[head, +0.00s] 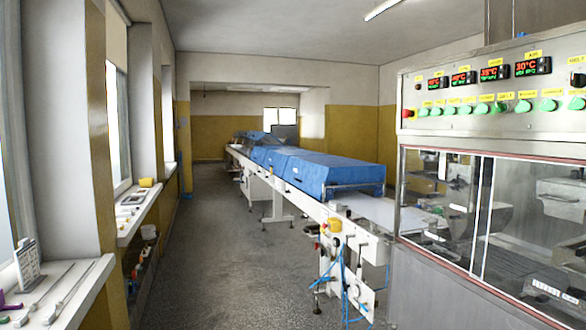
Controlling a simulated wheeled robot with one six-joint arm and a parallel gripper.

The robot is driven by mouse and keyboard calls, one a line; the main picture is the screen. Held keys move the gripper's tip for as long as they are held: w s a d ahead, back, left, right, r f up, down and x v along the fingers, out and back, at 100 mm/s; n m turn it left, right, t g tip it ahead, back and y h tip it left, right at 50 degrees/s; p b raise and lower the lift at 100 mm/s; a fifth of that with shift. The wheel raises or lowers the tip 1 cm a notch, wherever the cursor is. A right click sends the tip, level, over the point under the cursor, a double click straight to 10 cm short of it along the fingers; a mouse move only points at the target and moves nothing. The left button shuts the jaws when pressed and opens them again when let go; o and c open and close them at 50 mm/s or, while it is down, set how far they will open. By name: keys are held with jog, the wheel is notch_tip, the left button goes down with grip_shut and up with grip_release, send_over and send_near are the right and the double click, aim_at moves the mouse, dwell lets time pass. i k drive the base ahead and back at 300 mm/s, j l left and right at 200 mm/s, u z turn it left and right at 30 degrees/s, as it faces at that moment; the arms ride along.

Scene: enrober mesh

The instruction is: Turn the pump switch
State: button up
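A light metal control panel (470,127) is at the upper right in the head view. It carries a row of green switches, one of them the green knob (548,105), with small yellow labels above. The labels are too small to read surely, so I cannot tell which is the pump switch. My gripper is not in view.
Glass doors (437,200) close the machine below the panel. A conveyor with blue covers (325,170) runs away at the centre. A windowsill (75,290) with small objects lines the left wall. The grey floor (215,260) between is clear.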

aim_at(482, 108)
jog(key=z, duration=1.65)
